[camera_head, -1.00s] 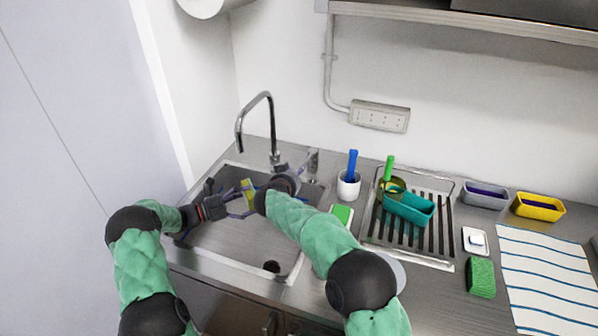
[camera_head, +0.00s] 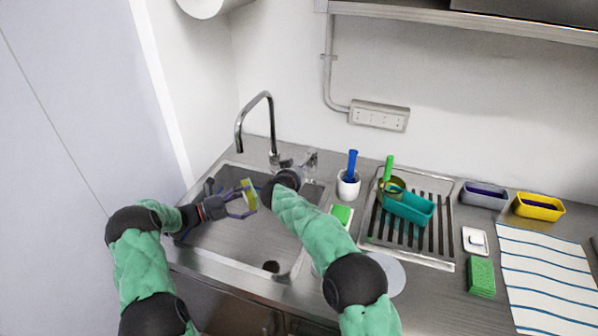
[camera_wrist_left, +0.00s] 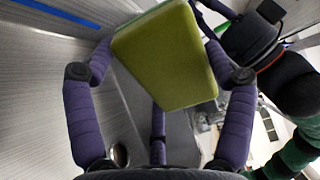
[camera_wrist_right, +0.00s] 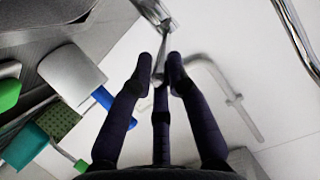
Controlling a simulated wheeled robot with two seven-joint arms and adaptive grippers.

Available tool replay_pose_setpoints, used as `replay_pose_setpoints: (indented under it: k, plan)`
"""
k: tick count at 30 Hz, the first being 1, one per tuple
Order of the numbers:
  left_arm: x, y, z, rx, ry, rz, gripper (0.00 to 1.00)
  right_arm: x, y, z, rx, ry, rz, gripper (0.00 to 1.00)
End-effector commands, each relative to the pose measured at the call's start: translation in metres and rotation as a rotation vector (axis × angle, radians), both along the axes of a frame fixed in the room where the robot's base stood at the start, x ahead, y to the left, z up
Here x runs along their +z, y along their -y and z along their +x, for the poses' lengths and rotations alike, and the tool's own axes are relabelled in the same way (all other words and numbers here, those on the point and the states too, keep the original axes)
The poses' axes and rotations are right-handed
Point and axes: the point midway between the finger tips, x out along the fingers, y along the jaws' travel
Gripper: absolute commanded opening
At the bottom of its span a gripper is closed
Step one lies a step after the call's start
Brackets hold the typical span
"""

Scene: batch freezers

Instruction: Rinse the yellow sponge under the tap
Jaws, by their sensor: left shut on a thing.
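The yellow sponge (camera_head: 249,195) is in my left gripper (camera_head: 243,199), held above the sink basin (camera_head: 225,240). In the left wrist view the sponge (camera_wrist_left: 165,60) sits between the spread fingers. The tap (camera_head: 240,128) arches over the back of the sink, and its spout end is above the sponge and a little to the left. My right gripper is mostly hidden behind its own wrist in the head view, beside the tap's base. In the right wrist view my right gripper's fingertips (camera_wrist_right: 160,68) are close together around or beside a thin metal lever; I cannot tell if they grip it.
A white cup (camera_head: 348,190) with a blue-handled brush stands right of the sink. A dish rack (camera_head: 440,262) holds teal and green-handled items. A green sponge (camera_head: 481,278) and a striped towel (camera_head: 545,270) lie further right. My right arm crosses the sink's right side.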

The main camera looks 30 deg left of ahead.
Motion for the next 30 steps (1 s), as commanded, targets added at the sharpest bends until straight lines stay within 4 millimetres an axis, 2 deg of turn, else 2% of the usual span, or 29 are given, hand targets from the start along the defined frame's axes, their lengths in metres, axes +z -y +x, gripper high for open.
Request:
replay_pose_setpoints:
  k: [8, 20, 30]
  plan:
    - [0.000, 0.000, 0.000, 0.000, 0.000, 0.000, 0.47, -0.002, 0.003, 0.000, 0.027, -0.002, -0.002, 0.00]
    - [0.000, 0.000, 0.000, 0.000, 0.000, 0.000, 0.47, -0.004, 0.027, 0.005, 0.181, -0.004, -0.003, 0.00]
    - [0.000, 0.000, 0.000, 0.000, 0.000, 0.000, 0.47, -0.007, 0.029, 0.004, 0.204, -0.009, -0.004, 0.00]
